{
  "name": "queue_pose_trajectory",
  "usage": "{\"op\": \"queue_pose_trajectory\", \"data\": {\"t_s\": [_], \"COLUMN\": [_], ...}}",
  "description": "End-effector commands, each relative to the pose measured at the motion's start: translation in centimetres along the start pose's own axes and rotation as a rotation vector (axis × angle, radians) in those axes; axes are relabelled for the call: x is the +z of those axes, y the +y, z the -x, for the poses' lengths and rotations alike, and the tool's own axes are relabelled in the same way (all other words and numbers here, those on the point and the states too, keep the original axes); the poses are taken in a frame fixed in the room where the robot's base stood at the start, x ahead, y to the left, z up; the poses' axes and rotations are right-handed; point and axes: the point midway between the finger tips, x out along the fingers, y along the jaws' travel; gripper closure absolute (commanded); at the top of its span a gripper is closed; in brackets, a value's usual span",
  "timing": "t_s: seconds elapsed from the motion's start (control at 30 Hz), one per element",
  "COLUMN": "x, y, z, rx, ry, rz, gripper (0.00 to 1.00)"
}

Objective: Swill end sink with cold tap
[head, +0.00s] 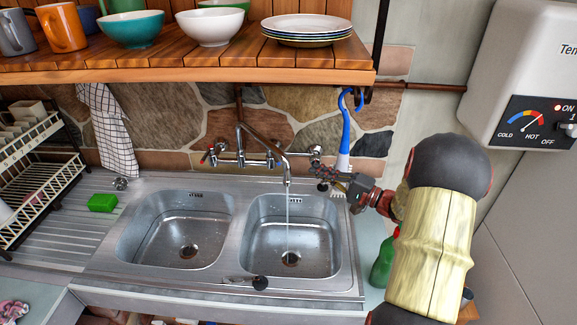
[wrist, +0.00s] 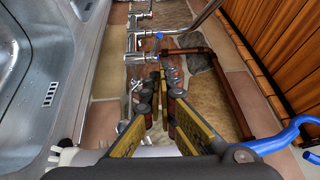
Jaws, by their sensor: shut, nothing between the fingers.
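The wall-mounted mixer tap (head: 240,125) has its spout over the right basin (head: 260,225), and a thin stream of water (head: 288,220) falls from it near the drain. A red-marked fitting (head: 206,155) is on the tap's left. A blue mark shows in the wrist view (wrist: 158,36) on the tap's metalwork. A cross-shaped handle (head: 315,151) is at the tap's right end. My gripper (head: 320,171) is shut and empty just below and beside that handle; contact cannot be told. Its fingers also show in the wrist view (wrist: 165,78).
The left basin (head: 180,235) shows no stream. A green sponge (head: 102,203) and a dish rack (head: 40,165) stand left. A wooden shelf (head: 180,75) with dishes hangs above. A blue-handled brush (head: 345,130) and a green bottle (head: 382,262) are near my arm.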

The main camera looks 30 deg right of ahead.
Motion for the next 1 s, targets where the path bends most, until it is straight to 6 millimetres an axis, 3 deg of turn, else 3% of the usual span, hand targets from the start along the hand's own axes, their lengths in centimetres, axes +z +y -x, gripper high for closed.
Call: {"op": "queue_pose_trajectory", "data": {"t_s": [0.1, 0.27, 0.7, 1.0], "x": [0.4, 0.9, 1.6, 1.7], "y": [1.4, 1.6, 1.2, 1.0], "z": [1.9, 2.0, -5.0, -7.4], "rx": [-0.037, -0.052, -0.051, -0.051], "ry": [-0.062, -0.096, -0.095, -0.093], "rz": [-0.096, -0.136, -0.133, -0.134], "gripper": [1.0, 1.0, 1.0, 1.0]}}
